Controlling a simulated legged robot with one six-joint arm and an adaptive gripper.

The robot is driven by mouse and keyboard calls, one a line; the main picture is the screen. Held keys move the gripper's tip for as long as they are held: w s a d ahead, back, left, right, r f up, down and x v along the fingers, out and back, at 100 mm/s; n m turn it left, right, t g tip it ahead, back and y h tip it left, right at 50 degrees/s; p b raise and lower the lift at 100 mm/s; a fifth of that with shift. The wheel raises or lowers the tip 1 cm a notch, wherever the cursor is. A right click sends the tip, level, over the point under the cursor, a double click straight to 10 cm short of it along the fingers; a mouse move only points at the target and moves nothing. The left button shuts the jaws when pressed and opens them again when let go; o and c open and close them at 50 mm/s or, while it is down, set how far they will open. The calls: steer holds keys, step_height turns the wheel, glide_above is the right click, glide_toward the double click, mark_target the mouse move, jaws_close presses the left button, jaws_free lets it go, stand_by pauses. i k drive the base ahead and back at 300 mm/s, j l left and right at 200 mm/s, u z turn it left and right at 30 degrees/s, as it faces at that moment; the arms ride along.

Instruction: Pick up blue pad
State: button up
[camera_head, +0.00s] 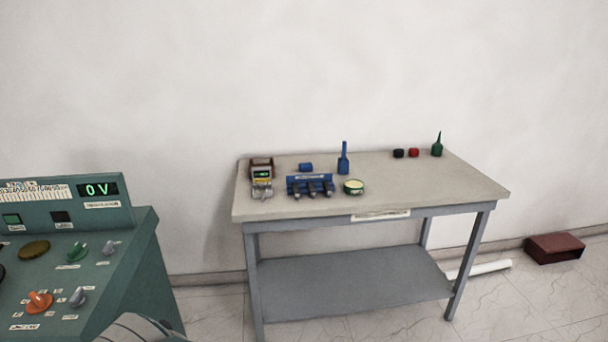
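A small blue block (305,167), which looks like the blue pad, lies near the back edge of the table, left of a blue bottle (343,164). A blue holder (297,183) with several dark clamp-like pieces lies in front of it, apart from it. The table (420,180) has a beige top and a grey frame.
A meter (262,172) stands at the table's left, and a green-yellow tin (354,186) is near the middle. Black (398,153) and red (414,153) caps and a green bottle (437,149) are at the back right. A green console (80,260) stands left; floor shows between.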

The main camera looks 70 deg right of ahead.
mark_target(303, 166)
steer(key=z, duration=2.25)
steer(key=i+l, duration=0.15)
steer(key=i, duration=0.35)
steer(key=i+l+u, duration=0.15)
steer(key=i, duration=0.4)
steer(key=i+l, duration=0.2)
steer(key=i, duration=0.3)
steer(key=i+l+u, duration=0.1)
steer(key=i, duration=0.4)
steer(key=i+l, duration=0.05)
steer(key=l, duration=0.05)
